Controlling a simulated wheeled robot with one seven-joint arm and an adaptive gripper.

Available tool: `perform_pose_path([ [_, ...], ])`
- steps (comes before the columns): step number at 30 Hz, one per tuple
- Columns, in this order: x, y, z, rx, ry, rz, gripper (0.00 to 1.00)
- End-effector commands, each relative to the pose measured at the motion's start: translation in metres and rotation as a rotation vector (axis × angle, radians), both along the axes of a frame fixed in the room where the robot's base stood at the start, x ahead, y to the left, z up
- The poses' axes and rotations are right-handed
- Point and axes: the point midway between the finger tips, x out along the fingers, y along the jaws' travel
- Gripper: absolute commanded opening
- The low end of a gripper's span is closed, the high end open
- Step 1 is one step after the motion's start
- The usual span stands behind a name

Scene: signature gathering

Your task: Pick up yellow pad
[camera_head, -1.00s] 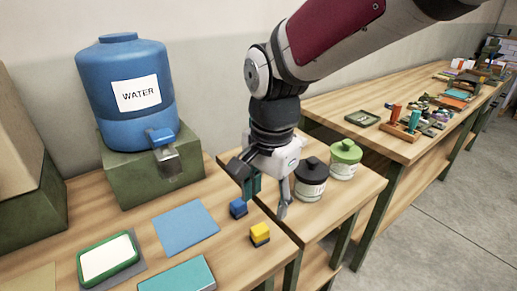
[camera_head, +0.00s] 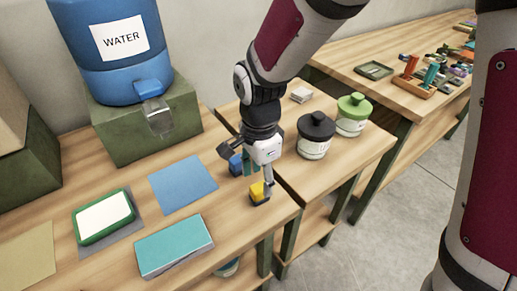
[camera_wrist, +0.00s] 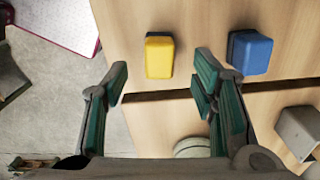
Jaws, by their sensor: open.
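The yellow pad (camera_head: 257,191), a small yellow block with a dark base, sits on the wooden table near its right edge. In the wrist view the yellow pad (camera_wrist: 159,55) is ahead of my fingertips, roughly between their lines. My gripper (camera_head: 255,178) is just above and beside the pad in the head view, partly covering it. In the wrist view my gripper (camera_wrist: 163,82) is open, its green-lined fingers apart with nothing between them. A similar blue block (camera_wrist: 250,52) lies right of the pad, beyond the right finger; in the head view the blue block (camera_head: 235,164) is partly hidden.
A blue sheet (camera_head: 184,184), a teal box (camera_head: 175,247) and a green-rimmed white pad (camera_head: 104,216) lie to the left. A blue water jug (camera_head: 120,75) stands on a green stand (camera_head: 115,140). Black-lidded (camera_head: 316,130) and green-lidded (camera_head: 353,112) jars stand to the right.

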Motion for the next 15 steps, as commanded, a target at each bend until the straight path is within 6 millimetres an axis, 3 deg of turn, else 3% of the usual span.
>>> perform_pose_path([
  [9, -0.001, -0.001, -0.041, -0.002, 0.004, -0.001, 0.53],
  [15, 0.000, 0.000, -0.051, 0.000, 0.001, 0.000, 0.53],
])
